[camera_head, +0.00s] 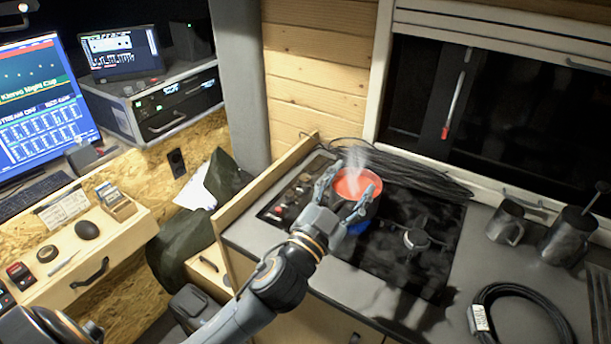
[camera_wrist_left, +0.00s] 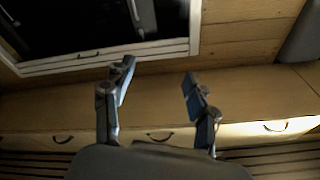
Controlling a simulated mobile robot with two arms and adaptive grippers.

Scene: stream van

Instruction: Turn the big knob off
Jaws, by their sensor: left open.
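The hob (camera_head: 430,205) has a control strip at its left with several small knobs (camera_head: 291,196), some with red marks. I cannot tell clearly which knob is the big one. A dark pot with steaming red contents (camera_head: 352,184) stands on the hob, with a blue flame under it. My left gripper (camera_head: 343,196) is open in front of the pot and right of the knobs; its fingers overlap the pot in the head view. I cannot tell if they touch it. In the left wrist view the gripper (camera_wrist_left: 158,86) is open and empty, with no knob or pot visible. My right gripper is not in view.
A wooden side panel (camera_head: 235,205) edges the counter on the left. Coiled black cable (camera_head: 425,172) lies behind the hob. Metal mugs (camera_head: 507,222) and another cable coil (camera_head: 515,290) are at the right. A desk with a monitor (camera_head: 40,110) is at far left.

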